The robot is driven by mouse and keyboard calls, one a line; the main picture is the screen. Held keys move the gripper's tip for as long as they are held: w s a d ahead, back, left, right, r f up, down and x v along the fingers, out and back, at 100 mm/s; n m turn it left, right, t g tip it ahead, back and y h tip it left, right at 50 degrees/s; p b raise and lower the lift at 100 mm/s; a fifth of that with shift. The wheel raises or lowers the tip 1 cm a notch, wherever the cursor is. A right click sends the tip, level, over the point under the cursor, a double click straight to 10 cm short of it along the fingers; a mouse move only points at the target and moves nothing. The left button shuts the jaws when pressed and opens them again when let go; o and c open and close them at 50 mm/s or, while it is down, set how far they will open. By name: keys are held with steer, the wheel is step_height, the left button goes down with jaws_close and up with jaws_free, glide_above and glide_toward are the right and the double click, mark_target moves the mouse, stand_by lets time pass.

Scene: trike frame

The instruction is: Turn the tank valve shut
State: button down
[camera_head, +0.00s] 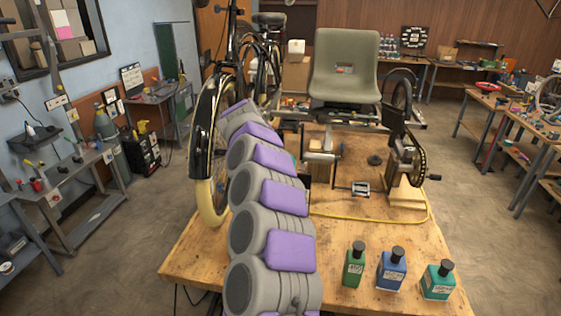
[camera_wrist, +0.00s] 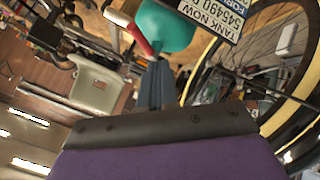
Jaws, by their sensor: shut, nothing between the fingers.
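In the wrist view a rounded teal tank (camera_wrist: 168,28) is at the top, with a red bar (camera_wrist: 136,34) along its left side. I cannot make out which part is the valve. My gripper (camera_wrist: 155,66) shows as narrow blue-grey fingers, shut and empty, pointing up the picture at the tank's lower edge. I cannot tell whether they touch it. In the head view my grey and purple arm reaches from the bottom over the bench. The gripper is not visible there, and the arm hides most of the tank area.
A white plate with black lettering (camera_wrist: 215,12) is beside the tank. In the head view, a bicycle wheel (camera_head: 207,140) stands left of my arm. A grey seat (camera_head: 344,68) and crank parts are behind. Green, blue and teal bottles (camera_head: 437,282) stand at the wooden bench's (camera_head: 400,232) front right.

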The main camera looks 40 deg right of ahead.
steer(key=w+d+f+p, duration=0.1)
steer(key=d+f, duration=0.6)
steer(key=shift+w+d+f+g, duration=0.3)
steer(key=shift+d+f+g, duration=0.05)
steer(key=shift+g, duration=0.05)
stand_by(0.6)
